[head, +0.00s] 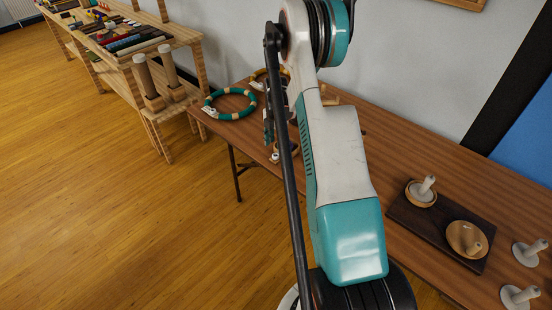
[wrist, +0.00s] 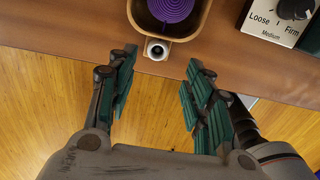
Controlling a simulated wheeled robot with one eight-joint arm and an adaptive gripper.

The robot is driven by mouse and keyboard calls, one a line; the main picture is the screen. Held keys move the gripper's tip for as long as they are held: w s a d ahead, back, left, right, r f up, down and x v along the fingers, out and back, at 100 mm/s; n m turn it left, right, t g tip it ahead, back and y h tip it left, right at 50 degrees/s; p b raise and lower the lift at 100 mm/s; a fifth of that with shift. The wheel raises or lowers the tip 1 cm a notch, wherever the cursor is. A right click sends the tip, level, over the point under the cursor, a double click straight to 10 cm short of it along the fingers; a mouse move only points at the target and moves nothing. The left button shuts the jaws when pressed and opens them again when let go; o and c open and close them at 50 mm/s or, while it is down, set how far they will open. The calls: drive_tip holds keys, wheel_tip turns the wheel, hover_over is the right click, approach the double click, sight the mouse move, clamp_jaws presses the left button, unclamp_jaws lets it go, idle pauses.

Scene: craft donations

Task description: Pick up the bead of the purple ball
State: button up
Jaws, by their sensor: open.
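The purple ball (wrist: 172,9) is a coil of purple strand in a wooden holder (wrist: 193,35) at the top of the wrist view, cut off by the frame edge. A small pale bead (wrist: 157,49) with a dark hole sits at the holder's near rim, by the table edge. My gripper (wrist: 160,64) is open and empty. Its two teal-padded fingers are apart, left and right of the bead in the picture, with their tips just below it and not touching it. In the head view my arm hides most of this area.
A box marked Loose, Medium and Firm (wrist: 272,22) with a black knob stands right of the holder. A teal ring (head: 230,117) lies at the table's far left end. A dark board (head: 410,226) holds two wooden dishes at right. Wooden floor (wrist: 50,110) lies below the table edge.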

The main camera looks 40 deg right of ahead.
sight(275, 154)
drive_tip(key=shift+w+f+b, duration=0.2)
drive_tip(key=shift+f+b, duration=0.75)
drive_tip(key=shift+f, duration=2.55)
drive_tip(key=c, duration=0.7)
